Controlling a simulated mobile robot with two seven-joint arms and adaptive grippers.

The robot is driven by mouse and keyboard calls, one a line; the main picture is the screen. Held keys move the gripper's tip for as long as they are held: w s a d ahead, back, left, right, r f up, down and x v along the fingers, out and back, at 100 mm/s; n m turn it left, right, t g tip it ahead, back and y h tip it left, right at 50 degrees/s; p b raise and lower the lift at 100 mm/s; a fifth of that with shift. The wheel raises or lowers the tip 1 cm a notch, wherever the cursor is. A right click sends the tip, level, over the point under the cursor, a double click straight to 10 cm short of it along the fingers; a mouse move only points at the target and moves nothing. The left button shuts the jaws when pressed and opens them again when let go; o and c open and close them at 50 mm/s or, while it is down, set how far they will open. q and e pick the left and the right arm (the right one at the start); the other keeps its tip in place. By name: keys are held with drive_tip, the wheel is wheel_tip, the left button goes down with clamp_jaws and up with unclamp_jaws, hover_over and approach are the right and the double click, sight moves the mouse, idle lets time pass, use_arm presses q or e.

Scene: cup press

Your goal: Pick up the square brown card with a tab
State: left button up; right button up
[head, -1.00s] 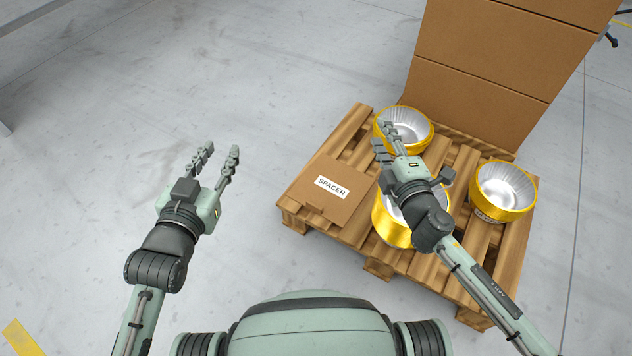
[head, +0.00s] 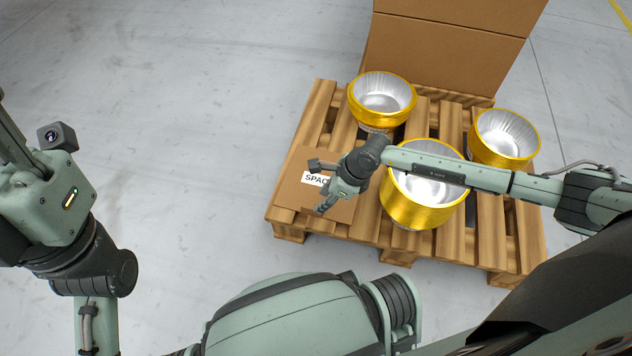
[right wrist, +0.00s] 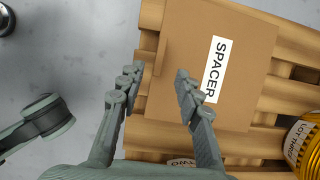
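The square brown card (head: 292,192) with a white SPACER label lies flat at the left front of the pallet. My right gripper (head: 320,188) is over the card and hides part of its label. In the right wrist view the gripper (right wrist: 158,73) is open and empty. One finger is beyond the card's left edge and the other overlaps the card (right wrist: 222,30). I cannot tell whether either touches it. My left gripper (head: 18,140) is at the left edge of the head view, with its fingertips out of frame.
The wooden pallet (head: 480,220) also holds three gold-rimmed foil cup stacks: one at the back (head: 382,100), one at the right (head: 503,138) and one in front (head: 425,205) beside the card. A tall brown box (head: 450,50) stands behind. Floor to the left is clear.

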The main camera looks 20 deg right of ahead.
drive_tip(key=b+x, duration=0.2)
drive_tip(key=x, duration=0.4)
drive_tip(key=shift+w+a+f+b, duration=0.1)
drive_tip(key=shift+a+f+b, duration=0.05)
drive_tip(key=shift+f+b, duration=0.15)
drive_tip(key=shift+r, duration=0.1)
clamp_jaws()
